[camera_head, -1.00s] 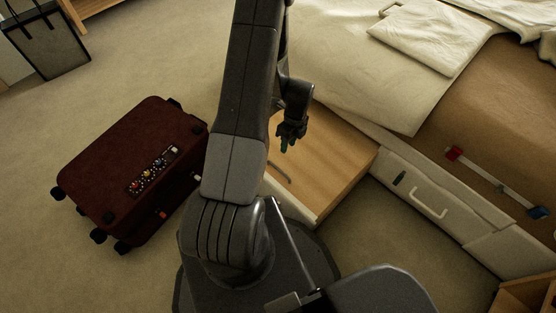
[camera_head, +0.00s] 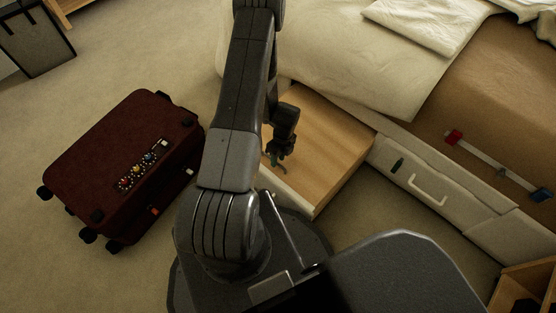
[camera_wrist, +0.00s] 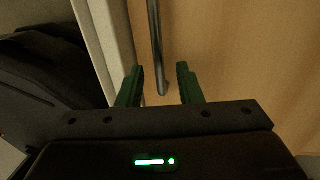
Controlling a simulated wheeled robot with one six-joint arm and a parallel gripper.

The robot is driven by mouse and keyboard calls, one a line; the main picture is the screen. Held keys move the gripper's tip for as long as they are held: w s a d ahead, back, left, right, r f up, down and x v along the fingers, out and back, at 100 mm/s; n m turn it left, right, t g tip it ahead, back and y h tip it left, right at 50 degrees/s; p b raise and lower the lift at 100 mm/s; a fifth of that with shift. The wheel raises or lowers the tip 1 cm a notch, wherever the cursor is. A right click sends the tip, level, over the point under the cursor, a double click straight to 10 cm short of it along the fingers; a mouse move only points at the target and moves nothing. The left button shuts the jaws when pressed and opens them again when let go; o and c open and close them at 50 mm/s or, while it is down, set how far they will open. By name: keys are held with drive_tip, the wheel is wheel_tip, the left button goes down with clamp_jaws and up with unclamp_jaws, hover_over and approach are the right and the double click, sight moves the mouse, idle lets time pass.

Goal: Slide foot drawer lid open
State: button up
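The foot drawer juts out from the end of the bed, and its wooden lid (camera_head: 325,140) covers the top. The lid also fills most of the wrist view (camera_wrist: 250,60). A dark bar handle (camera_wrist: 155,50) stands on the lid near its pale edge. My gripper (camera_head: 277,163) is over the near left part of the lid. In the wrist view my gripper (camera_wrist: 160,72) is open, with green fingers apart on either side of the handle's end. I cannot tell whether the fingers touch the handle or lid.
A dark red suitcase (camera_head: 120,165) lies on the carpet at left. A white drawer front with a handle (camera_head: 428,190) is on the bed's side at right. A bag (camera_head: 38,38) stands at the far left. Carpet between suitcase and bag is clear.

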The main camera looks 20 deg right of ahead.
drive_tip(key=shift+a+f, duration=0.1)
drive_tip(key=shift+f, duration=0.2)
clamp_jaws()
